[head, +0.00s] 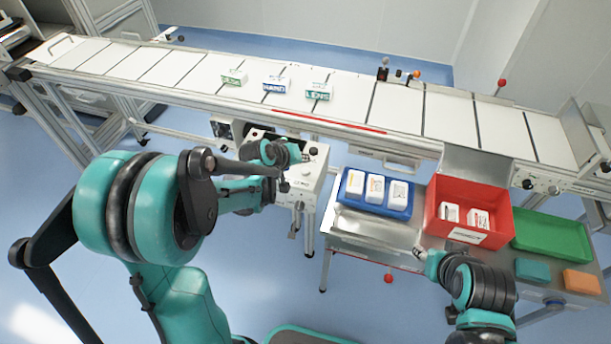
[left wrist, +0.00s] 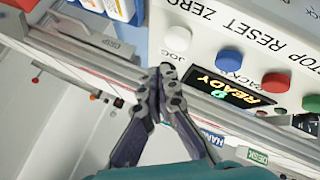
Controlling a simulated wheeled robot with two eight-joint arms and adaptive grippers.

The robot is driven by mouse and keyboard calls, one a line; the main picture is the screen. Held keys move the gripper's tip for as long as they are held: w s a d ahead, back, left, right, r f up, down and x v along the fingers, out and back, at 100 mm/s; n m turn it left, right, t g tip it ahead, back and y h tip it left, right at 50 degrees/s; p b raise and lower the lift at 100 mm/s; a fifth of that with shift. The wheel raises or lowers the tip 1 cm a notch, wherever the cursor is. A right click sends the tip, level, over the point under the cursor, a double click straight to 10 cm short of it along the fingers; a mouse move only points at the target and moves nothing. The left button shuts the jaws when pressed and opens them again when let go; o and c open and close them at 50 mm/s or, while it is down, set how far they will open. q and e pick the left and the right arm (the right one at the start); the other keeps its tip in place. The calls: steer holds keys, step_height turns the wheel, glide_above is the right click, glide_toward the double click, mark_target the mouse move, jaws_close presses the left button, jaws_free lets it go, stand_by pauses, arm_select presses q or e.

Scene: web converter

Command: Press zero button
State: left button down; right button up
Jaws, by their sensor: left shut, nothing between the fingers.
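The control panel (left wrist: 235,25) fills the upper right of the left wrist view, upside down. A white button (left wrist: 178,38) sits closest below the word ZERO, beside the JOG label. A blue button (left wrist: 228,60), a red button (left wrist: 275,82) and a green button (left wrist: 312,103) follow to the right. My left gripper (left wrist: 167,70) is shut and empty, its tips just below the white button; contact cannot be told. In the head view my left gripper (head: 285,186) is in front of the white machine (head: 308,172). The end of my right arm (head: 430,260) is small and unclear by the side table.
A lit READY display (left wrist: 222,88) lies under the buttons. A conveyor (head: 400,105) with several small labelled boxes spans the back. A side table (head: 360,240) at right holds a blue bin (head: 375,208), a red bin (head: 470,238) and a green tray (head: 550,235).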

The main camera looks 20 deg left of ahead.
mark_target(308, 167)
arm_select(q)
steer(key=shift+f+b, duration=0.4)
steer(key=shift+f, duration=0.5)
arm_select(e)
steer(key=shift+f, duration=0.8)
arm_select(q)
steer(key=shift+f, duration=0.15)
arm_select(e)
steer(key=shift+f, duration=0.15)
arm_select(q)
steer(key=shift+f+b, duration=0.25)
steer(key=shift+b, duration=0.15)
arm_select(e)
steer(key=shift+f, duration=0.25)
arm_select(q)
steer(key=shift+f+b, duration=0.5)
steer(key=shift+f, duration=0.1)
arm_select(e)
steer(key=shift+f, duration=0.45)
arm_select(q)
steer(key=shift+r+p, duration=0.85)
steer(key=shift+r, duration=0.2)
arm_select(e)
steer(key=shift+r, duration=0.8)
arm_select(q)
step_height(308, 167, up, 5)
steer(key=p, duration=0.4)
arm_select(e)
step_height(308, 167, up, 4)
